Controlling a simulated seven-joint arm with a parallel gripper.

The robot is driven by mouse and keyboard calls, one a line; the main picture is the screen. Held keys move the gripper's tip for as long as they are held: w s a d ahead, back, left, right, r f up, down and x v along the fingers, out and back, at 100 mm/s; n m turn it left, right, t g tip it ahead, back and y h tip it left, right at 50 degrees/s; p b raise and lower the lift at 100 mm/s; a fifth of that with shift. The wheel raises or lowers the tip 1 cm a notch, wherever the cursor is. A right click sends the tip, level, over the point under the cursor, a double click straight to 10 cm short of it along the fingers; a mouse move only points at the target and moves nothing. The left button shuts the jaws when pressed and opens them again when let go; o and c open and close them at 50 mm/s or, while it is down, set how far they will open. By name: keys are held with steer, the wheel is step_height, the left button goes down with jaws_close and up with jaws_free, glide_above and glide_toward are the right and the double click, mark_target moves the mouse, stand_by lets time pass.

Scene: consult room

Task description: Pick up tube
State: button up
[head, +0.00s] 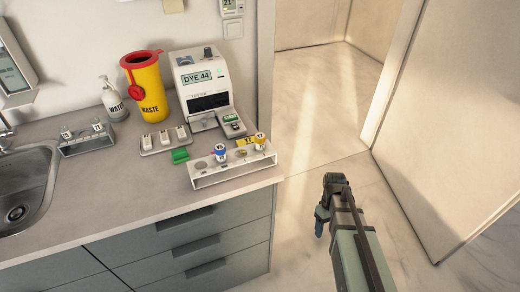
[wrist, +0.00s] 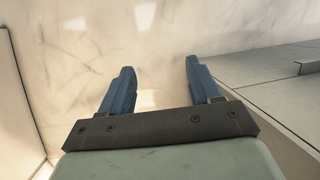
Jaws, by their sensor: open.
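In the head view, a tube with a blue cap (head: 221,154) and a tube with a yellow-orange cap (head: 260,142) stand upright in a white rack (head: 232,175) near the counter's right end. Two more small tubes (head: 66,133) stand in a grey rack (head: 88,143) by the sink. I cannot tell which tube is meant. My gripper (head: 322,222) is over the floor, right of the counter and apart from every tube. In the wrist view, my gripper's blue fingers (wrist: 160,80) are spread wide with only floor between them.
The sink (head: 24,190) is at left. The counter front (head: 130,207) is clear.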

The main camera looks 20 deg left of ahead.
steer(key=w+a+r+n+t, duration=0.1)
steer(key=w+a+r+n, duration=0.15)
steer(key=a+r, duration=0.4)
steer(key=w+a+r+n+t, duration=0.15)
steer(key=w+a+r, duration=0.25)
steer(key=r, duration=0.5)
step_height(320, 180, up, 29)
steer(key=n+y, duration=0.1)
steer(key=n, duration=0.6)
glide_above(259, 136)
steer(key=shift+w+f+t, duration=0.15)
steer(key=shift+t, duration=0.2)
steer(key=shift+f, duration=3.7)
steer(key=shift+c, duration=0.2)
steer(key=c, duration=1.1)
